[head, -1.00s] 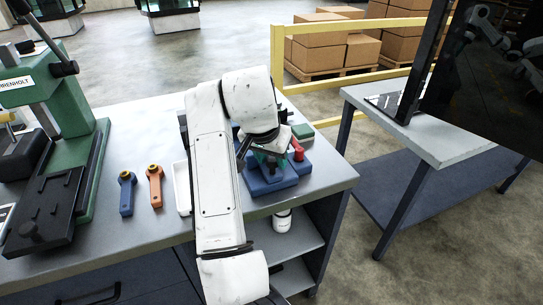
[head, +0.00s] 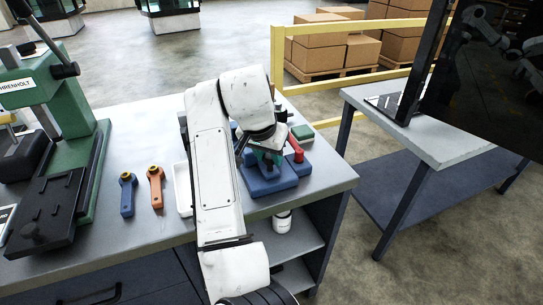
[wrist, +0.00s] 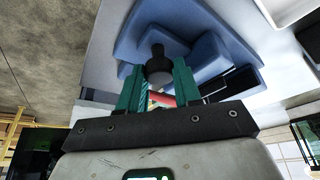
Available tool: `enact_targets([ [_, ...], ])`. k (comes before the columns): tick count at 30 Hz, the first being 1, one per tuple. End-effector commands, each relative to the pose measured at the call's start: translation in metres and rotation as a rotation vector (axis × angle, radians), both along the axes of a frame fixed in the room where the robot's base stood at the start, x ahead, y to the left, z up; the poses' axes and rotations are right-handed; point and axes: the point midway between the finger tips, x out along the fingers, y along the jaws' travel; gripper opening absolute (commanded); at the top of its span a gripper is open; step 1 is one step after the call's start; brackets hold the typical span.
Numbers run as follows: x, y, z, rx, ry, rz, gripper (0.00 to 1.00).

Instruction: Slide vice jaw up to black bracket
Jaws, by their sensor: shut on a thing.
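The blue vice (head: 272,182) stands near the right end of the bench and is partly hidden by my white arm. In the wrist view its blue body (wrist: 110,50) fills the upper middle. My gripper (wrist: 157,80) has teal fingers, shut on a dark round-ended knob (wrist: 158,66) at the vice. A red handle (head: 296,151) shows at the vice's right side. A dark block (wrist: 238,82) lies beside the right finger in the wrist view; I cannot tell whether it is the black bracket. The jaw's contact with the bracket is hidden.
A blue-handled tool (head: 127,195) and an orange one (head: 156,187) lie left of a white tray (head: 182,190). A green press (head: 70,120) stands at the far left. A green block (head: 303,132) sits behind the vice. A white can (head: 282,222) is on the shelf below.

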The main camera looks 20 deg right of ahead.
Motion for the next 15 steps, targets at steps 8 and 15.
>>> enact_targets([
  [8,0.025,0.000,0.001,0.001,-0.001,0.001,0.00],
  [15,0.026,0.000,0.001,0.001,-0.005,0.002,0.00],
])
